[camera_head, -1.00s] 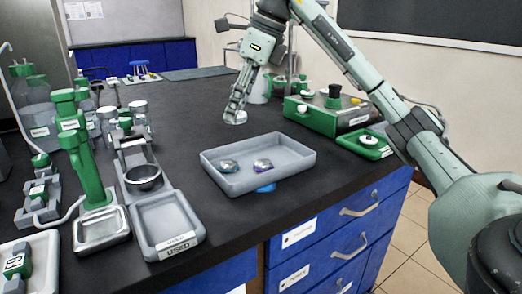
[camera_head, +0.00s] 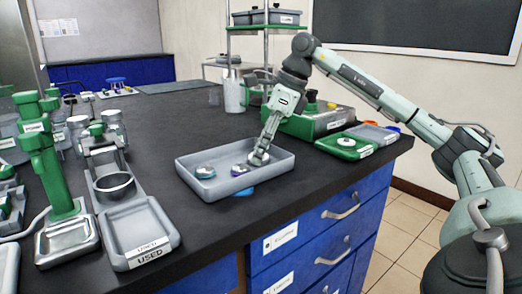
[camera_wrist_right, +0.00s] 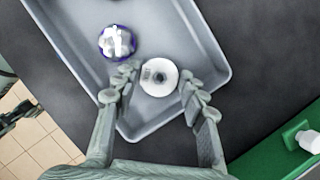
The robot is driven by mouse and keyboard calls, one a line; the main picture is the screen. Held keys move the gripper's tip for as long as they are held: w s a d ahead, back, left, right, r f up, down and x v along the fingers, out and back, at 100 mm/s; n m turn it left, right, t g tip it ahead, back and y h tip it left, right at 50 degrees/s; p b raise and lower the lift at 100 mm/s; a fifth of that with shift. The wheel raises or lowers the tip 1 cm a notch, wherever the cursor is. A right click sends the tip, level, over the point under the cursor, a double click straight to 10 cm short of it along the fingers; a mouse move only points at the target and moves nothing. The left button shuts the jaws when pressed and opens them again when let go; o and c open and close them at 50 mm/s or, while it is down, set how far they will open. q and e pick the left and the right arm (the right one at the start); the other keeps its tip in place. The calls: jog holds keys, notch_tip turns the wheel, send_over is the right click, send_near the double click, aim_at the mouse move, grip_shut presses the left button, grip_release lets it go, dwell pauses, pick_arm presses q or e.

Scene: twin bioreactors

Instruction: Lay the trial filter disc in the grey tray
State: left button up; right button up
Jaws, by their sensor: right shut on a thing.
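My right gripper (camera_head: 259,158) is shut on a small pale filter disc (camera_wrist_right: 159,77) with a dark central hole. It holds the disc low within the outline of the large grey tray (camera_head: 228,187), at its right part. In the wrist view the disc shows between the fingertips, over the tray floor (camera_wrist_right: 165,35). I cannot tell whether it touches the floor. A teal-grey disc (camera_head: 205,172) and a purple-edged disc (camera_head: 240,169) lie in the tray; the purple one is close to the gripper. My left gripper is not in view.
A smaller grey tray labelled USED (camera_head: 140,232) stands at the front left, by a green stand (camera_head: 45,155). A green-and-grey box (camera_head: 315,122) and a green tray (camera_head: 347,146) stand behind and right. Dark bench is bare between the USED tray and large tray.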

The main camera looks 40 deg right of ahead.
jog(key=shift+f, duration=0.1)
jog(key=o, duration=0.6)
jog(key=shift+c, duration=0.2)
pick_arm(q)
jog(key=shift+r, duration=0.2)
pick_arm(e)
jog(key=shift+r, duration=0.2)
pick_arm(q)
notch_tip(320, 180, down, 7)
jog(key=p, duration=0.2)
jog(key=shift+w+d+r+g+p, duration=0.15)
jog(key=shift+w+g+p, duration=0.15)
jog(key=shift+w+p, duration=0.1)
pick_arm(e)
jog(key=v, duration=1.2)
